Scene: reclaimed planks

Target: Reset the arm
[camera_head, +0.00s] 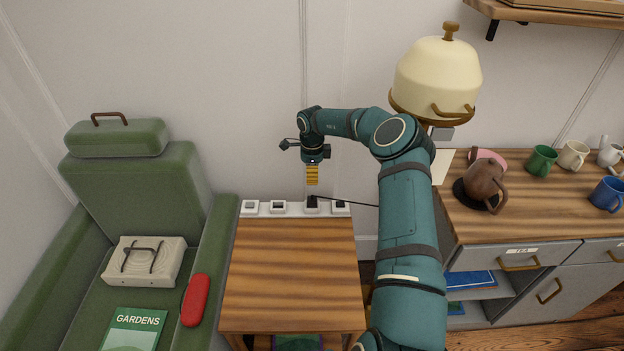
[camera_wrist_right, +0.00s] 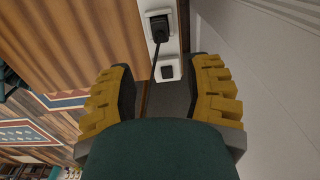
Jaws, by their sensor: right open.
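My right arm (camera_head: 408,210) is teal with grey bands. It rises from the bottom of the head view, bends at the elbow and reaches left towards the wall. Its gripper (camera_head: 312,182) points down over the socket strip, above a black plug (camera_head: 312,202). In the right wrist view the yellow-padded fingers of the gripper (camera_wrist_right: 163,72) are wide apart, with nothing held between them. The black plug (camera_wrist_right: 158,27) sits in a white socket beyond the fingertips, apart from them, with its cord trailing. My left gripper is not in view.
The white socket strip (camera_head: 262,208) runs along the back of a wooden side table (camera_head: 290,270), whose top is clear. A green armchair (camera_head: 135,190) stands left. A counter (camera_head: 520,225) with a brown teapot (camera_head: 484,184) and mugs is right. A cream bell-shaped object (camera_head: 437,75) is above the arm.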

